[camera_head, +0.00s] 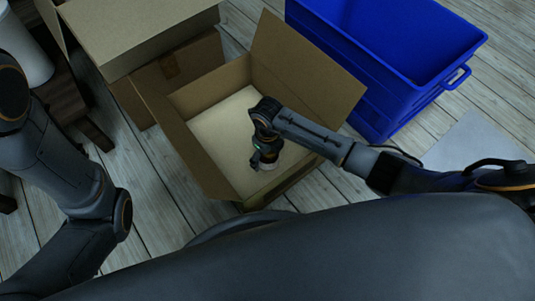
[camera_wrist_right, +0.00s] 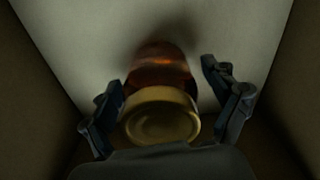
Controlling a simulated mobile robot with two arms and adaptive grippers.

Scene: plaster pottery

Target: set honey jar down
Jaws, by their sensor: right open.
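The honey jar (camera_wrist_right: 160,75) has a dark amber body and a gold lid (camera_wrist_right: 160,117) that faces the camera in the right wrist view. It is inside the open cardboard box (camera_head: 194,97), over the pale box floor; whether its base rests fully on the floor is hard to tell. My right gripper (camera_head: 262,163) reaches down into the box. In the right wrist view its fingers (camera_wrist_right: 165,90) are spread, one on each side of the jar, with gaps visible. In the head view the gripper mostly hides the jar. My left gripper is out of view.
A blue plastic crate (camera_head: 372,70) stands right of the box. More cardboard boxes (camera_head: 135,35) stand at the upper left, beside dark wooden furniture (camera_head: 68,95). The box's raised flaps (camera_head: 290,50) surround my right arm. Pale floorboards (camera_head: 160,190) are bare at the front left.

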